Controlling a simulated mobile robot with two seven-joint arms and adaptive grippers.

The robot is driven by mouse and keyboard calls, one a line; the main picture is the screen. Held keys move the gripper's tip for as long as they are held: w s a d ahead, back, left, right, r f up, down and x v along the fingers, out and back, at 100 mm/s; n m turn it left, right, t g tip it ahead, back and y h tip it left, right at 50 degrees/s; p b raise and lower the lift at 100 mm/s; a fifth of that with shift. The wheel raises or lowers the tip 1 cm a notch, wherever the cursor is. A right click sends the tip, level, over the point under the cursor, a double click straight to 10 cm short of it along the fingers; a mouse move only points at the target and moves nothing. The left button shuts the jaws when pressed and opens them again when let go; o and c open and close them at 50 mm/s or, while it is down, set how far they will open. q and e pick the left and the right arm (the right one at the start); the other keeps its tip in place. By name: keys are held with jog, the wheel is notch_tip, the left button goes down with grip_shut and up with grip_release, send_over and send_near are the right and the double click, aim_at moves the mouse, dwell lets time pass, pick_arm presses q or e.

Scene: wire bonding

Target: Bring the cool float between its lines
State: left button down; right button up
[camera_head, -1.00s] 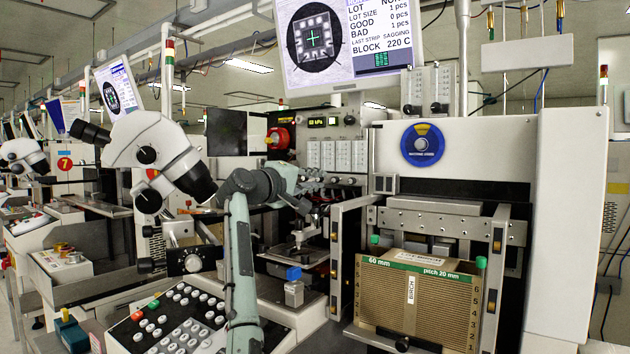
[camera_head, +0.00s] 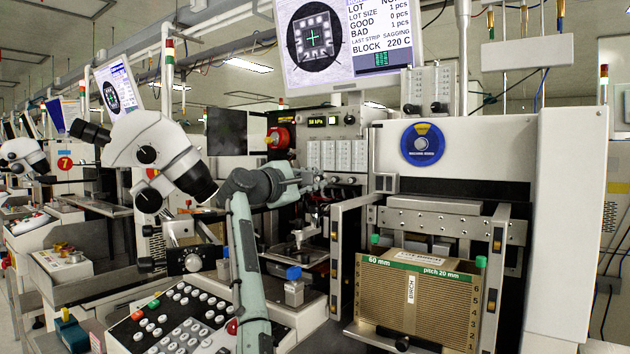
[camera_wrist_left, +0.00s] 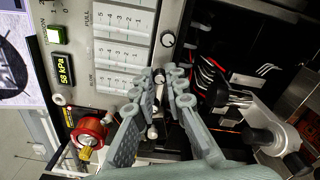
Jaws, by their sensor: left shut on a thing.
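The flowmeter panel (camera_head: 337,155) has several upright white scale tubes on the machine front, below the green pressure display. In the left wrist view the panel (camera_wrist_left: 122,52) appears turned on its side, with PULL and BLOW labels and a row of small knobs at the tube ends. My left gripper (camera_head: 312,184) is at the knobs under the tubes. In the left wrist view its ridged fingers (camera_wrist_left: 162,92) close around a small knob (camera_wrist_left: 158,76), partly hidden by the fingertips. The floats are too small to read, and I cannot tell which tube is cool. My right gripper is not in view.
A red knob (camera_wrist_left: 88,134) and the pressure display (camera_wrist_left: 64,68) are beside the panel. A microscope (camera_head: 150,150) stands left of my arm, a keypad (camera_head: 180,320) is below, and a brown slotted magazine (camera_head: 415,300) stands at right.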

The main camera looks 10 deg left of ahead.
pick_arm(q)
jog(key=shift+f, duration=0.1)
dwell(0.4)
jog(key=c, duration=1.8)
grip_release()
jog(key=shift+c, duration=0.2)
jog(key=v, duration=1.2)
